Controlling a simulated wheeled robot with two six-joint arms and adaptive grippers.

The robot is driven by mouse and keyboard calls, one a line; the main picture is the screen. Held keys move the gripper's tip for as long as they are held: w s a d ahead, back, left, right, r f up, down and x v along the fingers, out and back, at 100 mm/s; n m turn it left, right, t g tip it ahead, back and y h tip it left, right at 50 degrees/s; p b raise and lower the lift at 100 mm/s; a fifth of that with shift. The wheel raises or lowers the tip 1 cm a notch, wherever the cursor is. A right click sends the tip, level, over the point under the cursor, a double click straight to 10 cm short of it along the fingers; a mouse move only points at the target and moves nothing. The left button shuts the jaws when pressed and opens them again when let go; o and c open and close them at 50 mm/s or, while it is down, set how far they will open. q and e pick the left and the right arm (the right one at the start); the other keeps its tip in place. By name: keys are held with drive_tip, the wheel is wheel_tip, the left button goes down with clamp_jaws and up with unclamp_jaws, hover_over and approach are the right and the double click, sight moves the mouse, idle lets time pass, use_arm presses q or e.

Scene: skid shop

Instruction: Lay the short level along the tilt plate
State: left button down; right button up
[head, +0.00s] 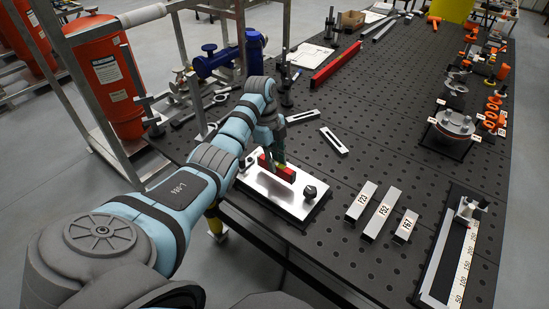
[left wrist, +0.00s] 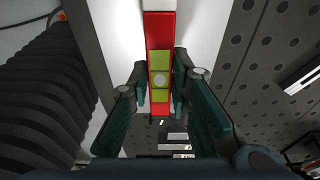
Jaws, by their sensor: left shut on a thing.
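The short level, a red bar (head: 286,173), is at the tilt plate in the head view. In the left wrist view the level (left wrist: 160,30) runs up and down the picture, with a yellow-green window in its middle. The tilt plate (head: 262,187) is a bright silver plate on a dark base, with a dark knob at its right end. My left gripper (head: 275,162) is shut on the level; its fingers (left wrist: 160,92) sit on both sides of it. The arm hides part of the level and plate. I cannot tell whether the level touches the plate. My right gripper is out of view.
Blocks marked 123, 152 and 167 (head: 379,221) lie right of the plate, before a ruler fixture (head: 447,250). Two slotted bars (head: 334,142) lie behind it. A longer red level (head: 337,64) lies farther back. The perforated table (head: 385,130) is clear in the middle.

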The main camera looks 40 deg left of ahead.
use_arm(q)
drive_tip(key=shift+f+b, duration=0.55)
drive_tip(key=shift+f, duration=0.5)
drive_tip(key=c, duration=1.2)
unclamp_jaws()
drive_tip(key=shift+r, duration=0.1)
drive_tip(key=shift+a+r+p, duration=0.15)
drive_tip(key=shift+r+p, duration=0.7)
drive_tip(key=shift+r, duration=0.1)
drive_tip(key=shift+a+r+p, duration=0.15)
drive_tip(key=shift+r+p, duration=0.65)
drive_tip(key=shift+r, duration=0.15)
drive_tip(key=shift+r+p, duration=0.45)
drive_tip(key=shift+r, duration=1.1)
